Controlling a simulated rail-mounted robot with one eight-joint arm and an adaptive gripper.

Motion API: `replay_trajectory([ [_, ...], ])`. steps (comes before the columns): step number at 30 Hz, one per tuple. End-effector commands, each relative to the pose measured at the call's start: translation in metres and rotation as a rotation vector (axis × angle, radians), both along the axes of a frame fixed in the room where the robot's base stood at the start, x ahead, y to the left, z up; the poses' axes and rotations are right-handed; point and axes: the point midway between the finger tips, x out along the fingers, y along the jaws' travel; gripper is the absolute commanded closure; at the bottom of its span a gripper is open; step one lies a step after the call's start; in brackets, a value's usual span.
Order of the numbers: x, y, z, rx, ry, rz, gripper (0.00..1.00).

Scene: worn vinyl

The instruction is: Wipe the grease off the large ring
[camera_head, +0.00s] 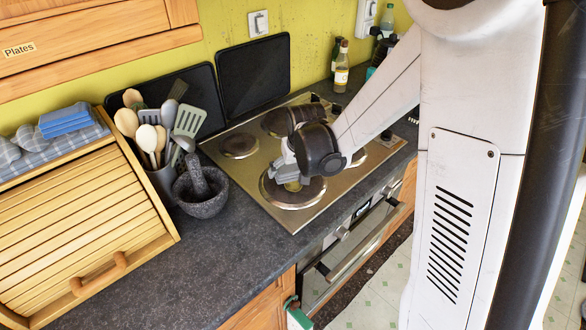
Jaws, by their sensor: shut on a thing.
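The large ring (296,199) is the dark round plate at the front left of the steel hob (240,168), with a bright metal rim. My gripper (287,181) is low over its upper left part, pointing down. It is shut on a small yellowish thing (292,186), perhaps a sponge, mostly hidden by the fingers. The thing is at or just above the ring's surface; I cannot tell whether it touches. No grease can be made out on the visible part of the ring.
A stone mortar with pestle (203,197) and a pot of utensils (160,180) stand left of the hob. A wooden bread box (85,225) with folded blue cloths (65,119) is further left. Bottles (341,70) stand behind. The front worktop (205,275) is clear.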

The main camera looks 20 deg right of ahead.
Motion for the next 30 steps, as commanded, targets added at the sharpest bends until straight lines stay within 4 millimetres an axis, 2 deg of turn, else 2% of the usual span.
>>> replay_trajectory([
  [11,0.002,0.001,0.000,0.000,0.000,0.000,0.32],
  [30,0.050,0.025,-0.001,0.001,0.000,0.000,0.32],
])
